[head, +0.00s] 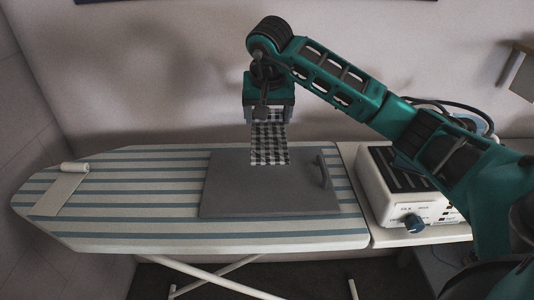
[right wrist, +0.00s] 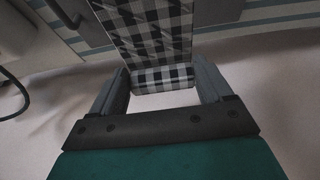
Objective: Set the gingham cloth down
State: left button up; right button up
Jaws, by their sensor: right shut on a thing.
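The gingham cloth (head: 269,144) is black and white checked and hangs down from my right gripper (head: 268,110) over the grey board. Its lower end shows against the board's back part; I cannot tell whether it touches. In the right wrist view the cloth (right wrist: 155,38) has a rolled or folded edge between the two fingers (right wrist: 165,88). My right gripper is shut on that edge. My left gripper is not in view.
A grey board (head: 230,190) with a handle at its right lies on the striped ironing board (head: 120,232). A cream cloth with a roll (head: 62,192) lies at the left end. A white appliance (head: 385,195) stands at the right. Striped surface left of the grey board is clear.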

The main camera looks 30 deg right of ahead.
aim_at(268, 133)
notch_tip(268, 133, down, 7)
jog(key=shift+r, duration=0.1)
notch_tip(268, 133, down, 4)
jog(key=shift+r+b, duration=0.2)
jog(key=shift+b, duration=0.1)
jog(key=shift+f, duration=0.15)
jog(key=o, duration=0.9)
jog(key=shift+f, duration=0.1)
jog(key=shift+o, duration=0.2)
jog(key=shift+r, duration=0.2)
jog(key=p+v, duration=0.1)
jog(key=v, duration=1)
jog(key=shift+s+a+r, duration=0.1)
jog(key=shift+r, duration=0.25)
